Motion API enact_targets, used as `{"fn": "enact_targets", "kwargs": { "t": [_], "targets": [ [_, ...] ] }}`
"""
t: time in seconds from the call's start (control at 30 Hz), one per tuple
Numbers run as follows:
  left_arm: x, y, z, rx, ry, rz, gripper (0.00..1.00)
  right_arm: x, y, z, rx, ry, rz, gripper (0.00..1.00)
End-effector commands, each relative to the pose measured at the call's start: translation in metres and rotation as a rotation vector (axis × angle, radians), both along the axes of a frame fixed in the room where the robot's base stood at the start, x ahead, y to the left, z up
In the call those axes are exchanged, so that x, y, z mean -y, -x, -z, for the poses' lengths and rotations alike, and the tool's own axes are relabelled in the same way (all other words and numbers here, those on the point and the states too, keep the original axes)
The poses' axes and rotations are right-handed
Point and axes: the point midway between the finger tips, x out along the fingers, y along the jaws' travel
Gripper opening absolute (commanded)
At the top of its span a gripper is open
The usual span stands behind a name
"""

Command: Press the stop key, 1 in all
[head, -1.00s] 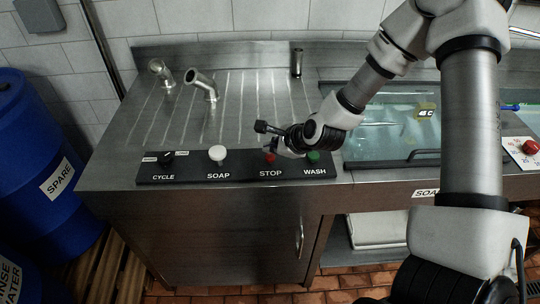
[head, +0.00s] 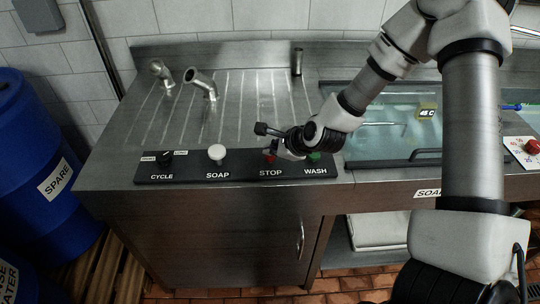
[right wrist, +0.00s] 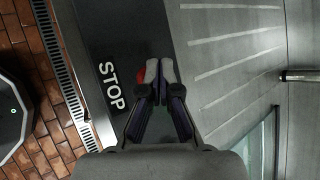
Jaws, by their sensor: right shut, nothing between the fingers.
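The stop key (head: 267,159) is a small red button above the word STOP on the black panel (head: 195,174). In the head view my right gripper (head: 275,153) is right at it and covers part of it. In the right wrist view the shut, empty fingertips (right wrist: 159,72) lie over the red key (right wrist: 141,75), and only a red sliver shows beside them. I cannot tell whether the fingertips touch the key or whether it is pushed down. My left gripper is not in view.
The green wash key (head: 314,156) sits close to the right of my gripper. The white soap key (head: 217,153) and black cycle knob (head: 166,157) are to the left. A water-filled basin (head: 390,160) is at right. Two bent metal pipes (head: 203,83) stand on the drainboard behind.

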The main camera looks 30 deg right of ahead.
Motion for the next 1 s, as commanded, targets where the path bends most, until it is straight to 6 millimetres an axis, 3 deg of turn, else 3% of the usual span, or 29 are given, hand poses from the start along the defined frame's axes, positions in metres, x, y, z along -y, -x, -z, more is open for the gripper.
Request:
{"fn": "enact_targets", "kwargs": {
  "t": [1.0],
  "targets": [
    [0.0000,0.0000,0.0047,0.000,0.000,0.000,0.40,0.0000,0.0002,0.0034,-0.001,-0.001,0.000,0.00]
  ]
}}
